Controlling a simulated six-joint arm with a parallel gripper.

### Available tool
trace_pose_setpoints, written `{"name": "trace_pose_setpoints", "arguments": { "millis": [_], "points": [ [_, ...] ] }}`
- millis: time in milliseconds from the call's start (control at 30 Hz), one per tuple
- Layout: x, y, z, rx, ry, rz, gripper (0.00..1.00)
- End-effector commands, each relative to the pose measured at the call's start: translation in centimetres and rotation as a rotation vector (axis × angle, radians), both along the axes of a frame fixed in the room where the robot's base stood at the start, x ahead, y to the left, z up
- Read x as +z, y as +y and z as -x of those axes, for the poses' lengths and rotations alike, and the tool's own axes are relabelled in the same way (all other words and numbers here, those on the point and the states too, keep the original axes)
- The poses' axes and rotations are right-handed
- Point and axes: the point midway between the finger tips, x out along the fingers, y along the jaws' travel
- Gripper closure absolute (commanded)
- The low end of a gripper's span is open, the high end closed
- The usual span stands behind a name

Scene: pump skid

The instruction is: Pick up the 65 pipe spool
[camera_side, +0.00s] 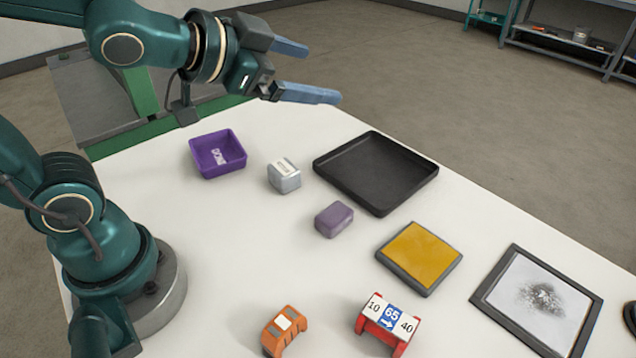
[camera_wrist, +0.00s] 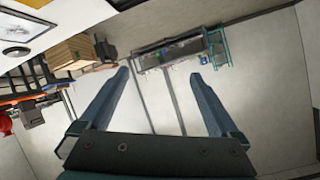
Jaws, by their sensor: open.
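A red block-like object (camera_side: 388,324) stands at the table's front edge. Its white top face carries the numbers 10, 65 and 40, with 65 on a blue patch above an arrow. I cannot tell whether it is the 65 pipe spool, and no other thing in view clearly looks like a pipe. My gripper (camera_side: 322,73) is open and empty, high above the far side of the table and well away from the red object. In the wrist view its two blue fingers (camera_wrist: 160,74) are spread, with only distant floor and shelving between them.
On the white table are a purple bin (camera_side: 236,166), a grey labelled block (camera_side: 284,178), a dull purple block (camera_side: 334,219), an empty black tray (camera_side: 375,172), a yellow pad (camera_side: 420,254), a dark-framed panel with a smudge (camera_side: 505,290) and an orange object (camera_side: 273,335).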

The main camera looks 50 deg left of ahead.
Motion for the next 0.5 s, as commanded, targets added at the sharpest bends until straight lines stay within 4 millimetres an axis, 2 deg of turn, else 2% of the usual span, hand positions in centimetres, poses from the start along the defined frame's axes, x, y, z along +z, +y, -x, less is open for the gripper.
{"name": "trace_pose_setpoints", "arguments": {
  "millis": [33, 100, 233, 367, 500],
  "points": [
    [-0.5, -1.3, -1.4, -0.084, -0.024, -0.035, 0.03],
    [-1.0, -3.4, -2.8, -0.212, -0.066, -0.068, 0.03],
    [-3.2, -7.8, -3.7, -0.455, -0.102, -0.079, 0.03],
    [-6.3, -12.0, -2.7, -0.696, -0.096, -0.030, 0.03],
    [-10.0, -15.6, 0.1, -0.929, -0.048, 0.078, 0.03]
  ]
}}
